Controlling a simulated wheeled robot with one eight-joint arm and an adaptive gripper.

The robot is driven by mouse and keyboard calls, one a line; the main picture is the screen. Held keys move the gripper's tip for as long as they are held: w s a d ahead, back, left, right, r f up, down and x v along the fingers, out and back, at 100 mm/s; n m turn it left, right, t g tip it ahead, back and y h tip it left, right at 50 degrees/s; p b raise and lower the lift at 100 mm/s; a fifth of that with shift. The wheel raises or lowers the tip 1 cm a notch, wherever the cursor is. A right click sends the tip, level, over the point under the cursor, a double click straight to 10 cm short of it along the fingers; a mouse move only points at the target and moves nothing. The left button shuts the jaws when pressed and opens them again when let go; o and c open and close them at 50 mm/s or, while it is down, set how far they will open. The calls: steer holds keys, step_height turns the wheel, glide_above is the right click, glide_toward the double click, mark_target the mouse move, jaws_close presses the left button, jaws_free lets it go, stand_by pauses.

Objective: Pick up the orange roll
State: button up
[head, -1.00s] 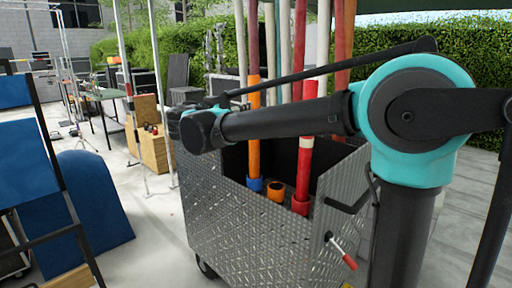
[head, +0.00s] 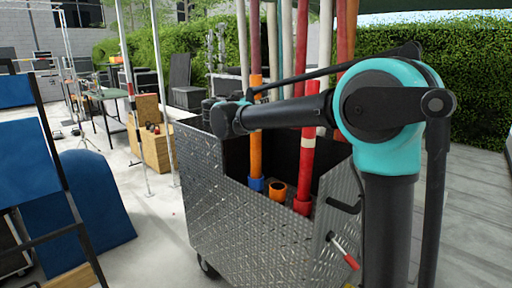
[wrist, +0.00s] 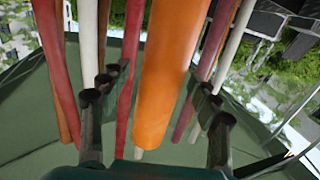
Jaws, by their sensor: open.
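The tall orange roll (head: 256,152) stands upright in the metal cart (head: 255,230), its base in a blue collar. My arm crosses in front of its middle in the head view. In the wrist view the orange roll (wrist: 170,60) runs large down the middle, between the fingers of my gripper (wrist: 158,98). The fingers are apart, one on each side of the roll, with gaps that look clear. I cannot tell how deep the roll lies between them. My gripper is hidden behind my arm in the head view.
A red tube (head: 306,165) stands just right of the roll, and a short orange tube (head: 278,190) sits between them. White and dark red tubes rise behind. A blue panel (head: 28,160) stands at left. Open pale floor (head: 150,225) lies left of the cart.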

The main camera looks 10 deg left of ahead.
steer(key=shift+w+d, duration=0.1)
steer(key=shift+w, duration=0.1)
jaws_close()
stand_by(0.3)
